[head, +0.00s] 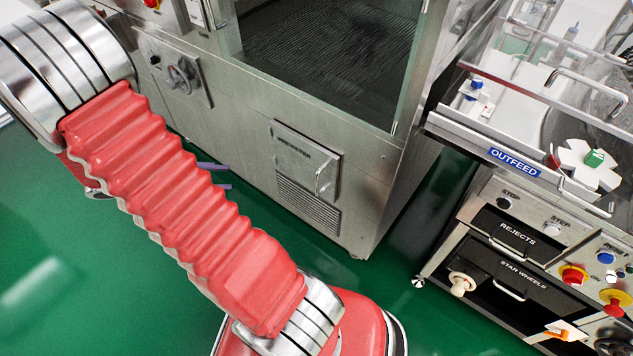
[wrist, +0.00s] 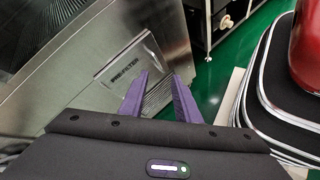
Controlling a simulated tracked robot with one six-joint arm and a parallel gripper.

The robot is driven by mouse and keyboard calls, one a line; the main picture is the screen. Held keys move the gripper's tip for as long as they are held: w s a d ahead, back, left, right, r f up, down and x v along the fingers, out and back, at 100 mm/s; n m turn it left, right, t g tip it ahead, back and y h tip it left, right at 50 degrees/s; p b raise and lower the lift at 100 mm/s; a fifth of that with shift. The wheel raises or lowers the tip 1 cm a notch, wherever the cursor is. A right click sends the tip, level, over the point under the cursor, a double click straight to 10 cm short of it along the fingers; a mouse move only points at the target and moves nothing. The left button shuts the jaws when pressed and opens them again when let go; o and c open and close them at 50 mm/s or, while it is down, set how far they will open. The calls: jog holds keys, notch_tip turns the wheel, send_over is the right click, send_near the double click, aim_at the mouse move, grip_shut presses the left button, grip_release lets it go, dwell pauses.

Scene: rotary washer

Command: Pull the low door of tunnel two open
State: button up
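A low metal door (head: 301,160) with a bar handle (head: 320,178) at its right side is set in the lower front of a steel machine, above a louvred grille. It looks shut. In the wrist view the same door (wrist: 120,58) carries a label that seems to read PREFILTER. No tunnel number is readable. My gripper (head: 230,177) shows two purple fingers left of the door in the head view, partly hidden by my red arm. In the wrist view my gripper (wrist: 160,76) is open and empty, its fingers apart and pointing towards the door's lower right.
A large window (head: 330,50) is above the door. A panel with a round handle (head: 182,75) is to its left. The outfeed table (head: 515,160) and a drawer cabinet (head: 505,235) stand at right. Green floor (head: 50,260) is clear in front.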

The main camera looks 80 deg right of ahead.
jog(key=s+d+f+n+h, duration=0.2)
jog(key=s+d+f+n, duration=0.1)
jog(key=f, duration=0.6)
jog(key=s+d+f+n+g+h, duration=0.1)
jog(key=s+d+f+n+h, duration=0.1)
jog(key=s+d+f, duration=0.3)
jog(key=s+d+f+n+h, duration=0.3)
jog(key=d+f+n, duration=0.1)
jog(key=f, duration=0.9)
jog(key=shift+s+d+f+g, duration=0.2)
jog(key=shift+s+g, duration=0.1)
jog(key=shift+s, duration=0.1)
send_over(317, 193)
jog(key=shift+d, duration=0.4)
jog(key=shift+c, duration=0.5)
grip_shut()
